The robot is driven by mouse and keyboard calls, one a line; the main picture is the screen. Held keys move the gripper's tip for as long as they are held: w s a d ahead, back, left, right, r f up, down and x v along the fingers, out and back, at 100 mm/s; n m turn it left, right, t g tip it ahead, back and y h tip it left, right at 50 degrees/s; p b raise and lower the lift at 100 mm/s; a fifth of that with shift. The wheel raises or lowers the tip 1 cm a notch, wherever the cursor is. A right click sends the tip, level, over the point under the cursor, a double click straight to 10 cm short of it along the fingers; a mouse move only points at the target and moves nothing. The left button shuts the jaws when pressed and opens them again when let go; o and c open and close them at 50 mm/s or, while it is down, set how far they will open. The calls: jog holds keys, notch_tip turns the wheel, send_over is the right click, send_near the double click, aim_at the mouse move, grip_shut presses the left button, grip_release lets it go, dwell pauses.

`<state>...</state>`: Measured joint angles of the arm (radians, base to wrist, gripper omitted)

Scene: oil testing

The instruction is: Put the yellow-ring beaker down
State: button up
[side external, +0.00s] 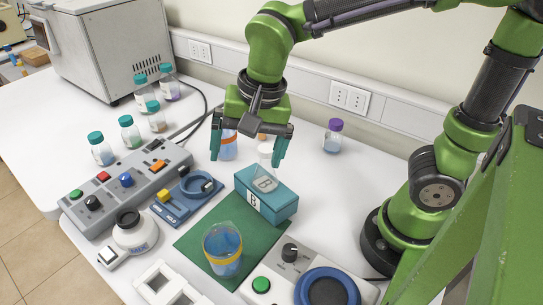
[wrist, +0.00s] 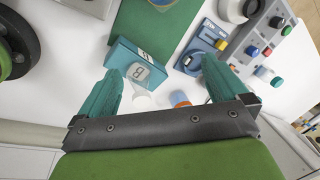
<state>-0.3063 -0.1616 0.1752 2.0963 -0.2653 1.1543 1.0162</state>
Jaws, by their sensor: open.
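The yellow-ring beaker (side external: 222,250) stands upright on the green mat (side external: 192,241) in the side external view, with blue liquid in it and a yellow band around it. My gripper (side external: 246,160) is open and empty, well behind the beaker and above the bench behind the teal box. In the wrist view my gripper (wrist: 162,75) shows its two teal fingers spread apart with nothing held. The green mat (wrist: 145,30) also shows at the top of the wrist view.
A teal box (side external: 267,205) marked B stands at the mat's back edge. A blue container (side external: 228,150) is partly hidden beside my left finger. A purple-capped bottle (side external: 333,137) stands to the right. A grey button panel (side external: 125,190) and a device with a blue ring (side external: 328,290) flank the mat.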

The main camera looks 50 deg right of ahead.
jog(key=s+d+r+n+t, duration=0.1)
jog(key=s+d+n+t, duration=0.1)
jog(key=d, duration=0.4)
jog(key=s+d+r+n+t, duration=0.2)
jog(key=d+n+t, duration=0.1)
jog(key=d, duration=0.3)
jog(key=shift+s+d+n+y, duration=0.2)
jog(key=shift+s+n+y, duration=0.1)
jog(key=shift+n, duration=0.2)
dwell(0.3)
